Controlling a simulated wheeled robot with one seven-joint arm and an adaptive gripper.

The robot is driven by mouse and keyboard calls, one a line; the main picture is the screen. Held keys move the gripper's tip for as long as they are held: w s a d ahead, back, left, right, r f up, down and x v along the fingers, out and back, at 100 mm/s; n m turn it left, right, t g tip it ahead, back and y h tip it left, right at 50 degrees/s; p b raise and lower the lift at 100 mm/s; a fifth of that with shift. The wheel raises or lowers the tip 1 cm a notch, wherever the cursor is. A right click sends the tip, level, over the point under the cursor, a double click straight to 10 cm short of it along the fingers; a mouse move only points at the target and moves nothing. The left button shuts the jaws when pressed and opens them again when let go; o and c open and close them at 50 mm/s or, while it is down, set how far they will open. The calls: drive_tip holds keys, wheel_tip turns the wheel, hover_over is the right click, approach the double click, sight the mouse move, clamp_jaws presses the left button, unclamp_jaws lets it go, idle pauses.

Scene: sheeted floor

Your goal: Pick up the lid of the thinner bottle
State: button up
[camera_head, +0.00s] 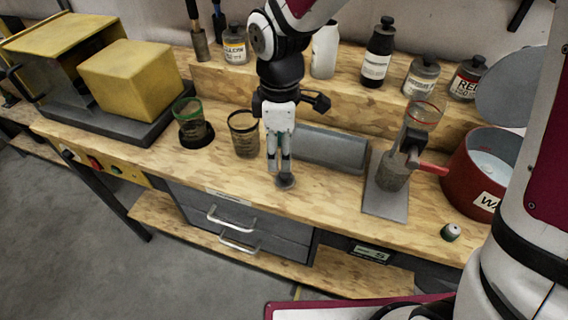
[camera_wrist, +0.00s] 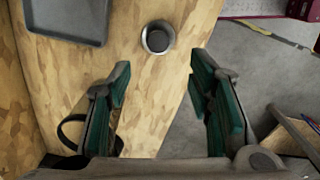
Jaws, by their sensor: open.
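My gripper (camera_head: 284,172) points down above the bench's front part, and its green-padded fingers (camera_wrist: 162,95) are spread with nothing between them. A small round dark piece (camera_head: 285,182) lies on the wood just below the fingertips. In the wrist view, a round grey-topped piece (camera_wrist: 157,38), apparently the same one, lies ahead of the fingers near the bench edge. I cannot tell whether it is a lid. On the back ledge stand a tall dark bottle (camera_head: 377,58) with a black cap and a slim white bottle (camera_head: 325,52), its top hidden behind my arm.
Two glasses (camera_head: 190,125) (camera_head: 244,137) stand left of my gripper. A grey tray (camera_head: 330,148) lies right of it. Squat bottles (camera_head: 421,77) line the ledge.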

sight(285, 173)
wheel_tip(285, 173, down, 3)
drive_tip(key=shift+d+f, duration=0.25)
drive_tip(key=shift+f, duration=1.1)
drive_tip(key=shift+d+f, duration=0.2)
drive_tip(key=shift+f, duration=1.1)
drive_tip(key=c, duration=0.9)
